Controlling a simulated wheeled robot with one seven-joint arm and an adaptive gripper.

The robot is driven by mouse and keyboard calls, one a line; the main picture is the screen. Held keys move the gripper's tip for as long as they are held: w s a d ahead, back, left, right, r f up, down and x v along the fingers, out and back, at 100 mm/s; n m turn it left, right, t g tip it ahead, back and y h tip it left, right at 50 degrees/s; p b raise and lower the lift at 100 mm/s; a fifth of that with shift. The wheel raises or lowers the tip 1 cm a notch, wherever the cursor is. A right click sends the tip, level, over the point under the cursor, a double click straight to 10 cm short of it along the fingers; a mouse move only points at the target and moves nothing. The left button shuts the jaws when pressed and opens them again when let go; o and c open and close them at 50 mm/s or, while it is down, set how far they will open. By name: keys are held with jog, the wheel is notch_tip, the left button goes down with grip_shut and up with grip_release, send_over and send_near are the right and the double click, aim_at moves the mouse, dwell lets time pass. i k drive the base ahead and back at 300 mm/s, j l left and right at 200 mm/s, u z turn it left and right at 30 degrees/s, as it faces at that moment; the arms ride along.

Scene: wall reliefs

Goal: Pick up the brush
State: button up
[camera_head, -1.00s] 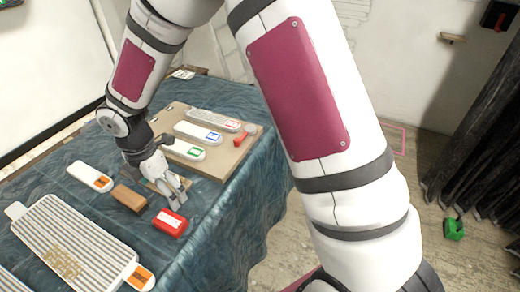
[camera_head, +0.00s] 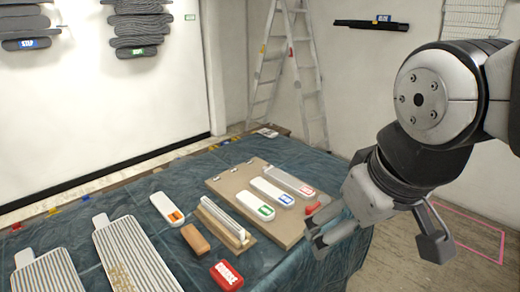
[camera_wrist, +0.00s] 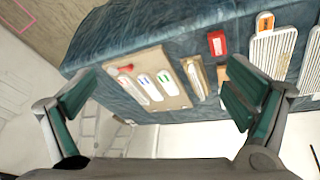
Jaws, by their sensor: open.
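My gripper (camera_head: 378,242) is open and empty, over the right edge of the table in the head view. In the wrist view its two green-padded fingers (camera_wrist: 162,95) are spread wide with nothing between them touching. No object is plainly recognisable as a brush. A long pale ridged piece on a wooden base (camera_head: 226,222) lies left of the gripper, apart from it; I cannot tell whether it is the brush. A small red piece (camera_head: 312,208) sits at the right edge of a brown board (camera_head: 226,188), close to the gripper's left finger.
The board carries several white strips with coloured labels (camera_head: 272,192). A tan block (camera_head: 196,239), a red box (camera_head: 226,275), an orange-marked white piece (camera_head: 166,208) and striped paddles (camera_head: 130,255) lie on the blue-clothed table (camera_head: 300,270). A ladder (camera_head: 288,70) stands behind.

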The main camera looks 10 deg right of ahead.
aim_at(197, 245)
jog(key=u, duration=1.05)
jog(key=z, duration=0.4)
jog(key=i+l+u, duration=0.1)
jog(key=i+l, duration=0.15)
jog(key=i, duration=0.2)
